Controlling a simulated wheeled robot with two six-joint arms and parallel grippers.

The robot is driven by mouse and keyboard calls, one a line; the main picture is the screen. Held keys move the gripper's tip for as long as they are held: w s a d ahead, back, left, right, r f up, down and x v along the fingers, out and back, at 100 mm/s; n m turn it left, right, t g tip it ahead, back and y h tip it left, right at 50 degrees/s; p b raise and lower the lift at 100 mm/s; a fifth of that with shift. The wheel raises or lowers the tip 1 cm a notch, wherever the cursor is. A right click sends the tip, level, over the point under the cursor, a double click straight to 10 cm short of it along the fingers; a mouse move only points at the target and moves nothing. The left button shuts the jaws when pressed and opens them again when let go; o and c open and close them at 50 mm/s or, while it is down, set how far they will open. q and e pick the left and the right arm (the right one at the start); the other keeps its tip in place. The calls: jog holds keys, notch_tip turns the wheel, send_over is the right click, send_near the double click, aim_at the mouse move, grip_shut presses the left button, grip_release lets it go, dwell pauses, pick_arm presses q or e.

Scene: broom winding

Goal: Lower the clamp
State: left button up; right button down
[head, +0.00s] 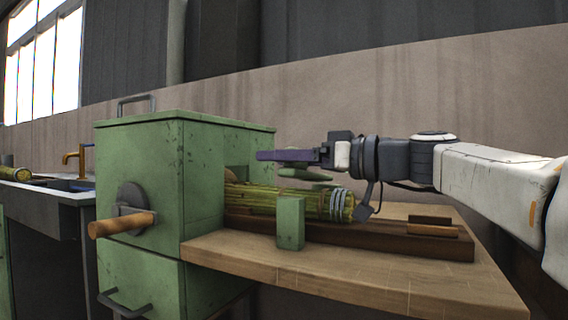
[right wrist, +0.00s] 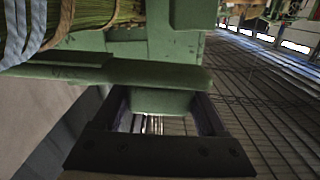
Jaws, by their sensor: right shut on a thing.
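The green clamp (head: 304,173) shows just below my right gripper (head: 290,156) in the head view, over the straw bundle (head: 285,200). I cannot tell whether it touches the straw. In the right wrist view the clamp's flat bar (right wrist: 120,72) crosses the picture, and a green tab (right wrist: 160,103) sits between the two dark fingers of my right gripper (right wrist: 160,118), which is shut on it. The bundle lies level, its right end bound with grey bands (head: 341,205). The wrist view shows part of the straw (right wrist: 85,12). My left gripper is not in view.
A green machine housing (head: 150,170) with a wooden-handled crank (head: 122,224) stands left of the bundle. A green post (head: 290,223) stands in front of the straw. Dark wooden rails (head: 400,238) lie on the wooden table (head: 350,275), whose front right is clear.

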grip_release()
jog(key=p+v, duration=0.2)
jog(key=v, duration=0.8)
jog(key=shift+d, duration=0.15)
jog(key=shift+s, duration=0.15)
